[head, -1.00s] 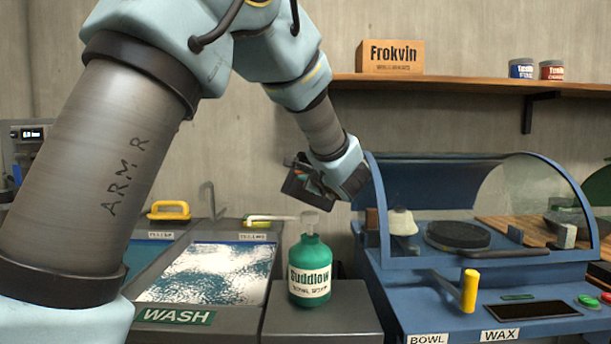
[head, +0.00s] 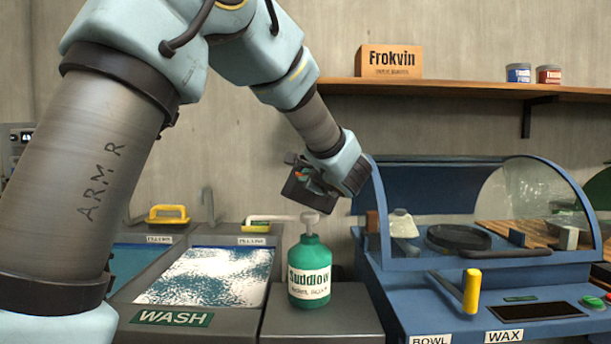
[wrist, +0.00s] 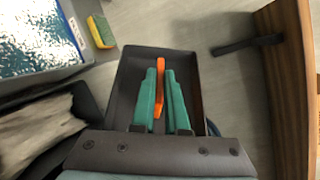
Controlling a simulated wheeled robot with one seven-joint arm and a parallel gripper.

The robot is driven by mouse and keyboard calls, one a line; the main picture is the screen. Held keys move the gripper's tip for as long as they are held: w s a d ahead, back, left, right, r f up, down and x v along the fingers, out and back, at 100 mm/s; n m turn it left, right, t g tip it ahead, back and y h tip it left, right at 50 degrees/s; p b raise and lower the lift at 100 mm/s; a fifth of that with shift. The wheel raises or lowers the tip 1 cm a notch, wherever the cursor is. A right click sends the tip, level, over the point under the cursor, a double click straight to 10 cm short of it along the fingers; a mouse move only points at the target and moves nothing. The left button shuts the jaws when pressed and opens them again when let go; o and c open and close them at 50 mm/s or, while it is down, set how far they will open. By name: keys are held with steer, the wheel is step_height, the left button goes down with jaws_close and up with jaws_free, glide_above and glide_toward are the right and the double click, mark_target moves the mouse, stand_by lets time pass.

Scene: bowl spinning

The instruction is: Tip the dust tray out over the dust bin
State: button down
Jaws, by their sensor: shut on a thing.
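My gripper (wrist: 158,82) is shut on the orange handle (wrist: 160,65) of the dust tray, its green fingers on either side. The dust tray (wrist: 190,67) is a dark, shallow tray that sits around and below the fingers in the wrist view. In the head view the dark dust tray (head: 297,188) hangs in the air beneath my gripper, above and behind the green bottle, left of the blue machine. It looks tilted; its inside is mostly hidden there, and I cannot tell whether dust lies in it. I cannot make out the dust bin in either view.
A green Suddlow pump bottle (head: 309,270) stands between the WASH basin (head: 215,275) and the blue waxing machine (head: 400,262) with its clear hood. A wooden shelf (head: 460,90) runs along the wall. A dark-edged, pale streaked thing (wrist: 45,125) shows lower left in the wrist view, unclear.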

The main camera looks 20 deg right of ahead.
steer(key=shift+w+d+r+m+g+y+p, duration=0.15)
steer(key=shift+d+r+m+g+y+p, duration=0.3)
steer(key=shift+p, duration=2.9)
steer(key=shift+w+d+r+m+g+y+p, duration=0.15)
steer(key=shift+r+m+p, duration=0.45)
steer(key=shift+p, duration=2.7)
steer(key=shift+w+d+r+m+g+y+p, duration=0.1)
steer(key=shift+d+r+m+g+y+p, duration=0.4)
steer(key=shift+p, duration=2.85)
steer(key=m+p, duration=0.1)
steer(key=p, duration=0.2)
steer(key=shift+d+r+p, duration=0.1)
steer(key=shift+p, duration=0.75)
steer(key=shift+w+p, duration=0.1)
steer(key=shift+p, duration=0.4)
steer(key=shift+w+d+r+m+g+y+p, duration=0.15)
steer(key=shift+d+m+g+y+p, duration=0.4)
steer(key=shift+p, duration=0.65)
steer(key=shift+w+d+m+y, duration=0.25)
steer(key=shift+d+m, duration=0.15)
steer(key=shift+m, duration=0.2)
steer(key=shift+w+d+m+g+y, duration=0.2)
steer(key=shift+d+m+g+y, duration=0.25)
steer(key=shift+d+m+y, duration=0.2)
steer(key=shift+a, duration=0.1)
